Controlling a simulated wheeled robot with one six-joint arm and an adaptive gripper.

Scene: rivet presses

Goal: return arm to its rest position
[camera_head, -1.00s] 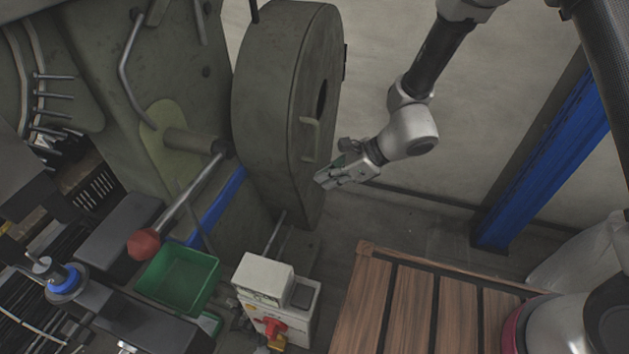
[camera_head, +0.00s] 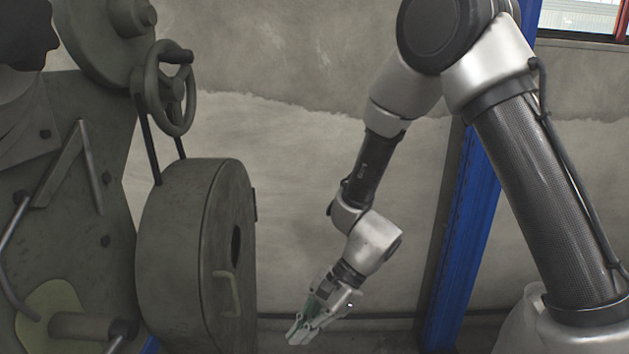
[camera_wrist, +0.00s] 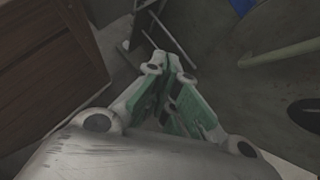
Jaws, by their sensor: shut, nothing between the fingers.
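My gripper (camera_head: 298,336) hangs at the end of my bent arm in the head view, pointing down and to the left. It is to the right of the press's big round wheel cover and apart from it in the picture. In the wrist view my gripper (camera_wrist: 165,62) shows its green-padded fingers with the tips together and nothing between them.
The grey press's wheel cover (camera_head: 180,255) with a curved handle stands at left, below a handwheel (camera_head: 172,90). A blue post (camera_head: 468,235) stands behind my arm, before a bare wall (camera_head: 300,150). The wrist view shows brown wooden slats (camera_wrist: 45,75) at left.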

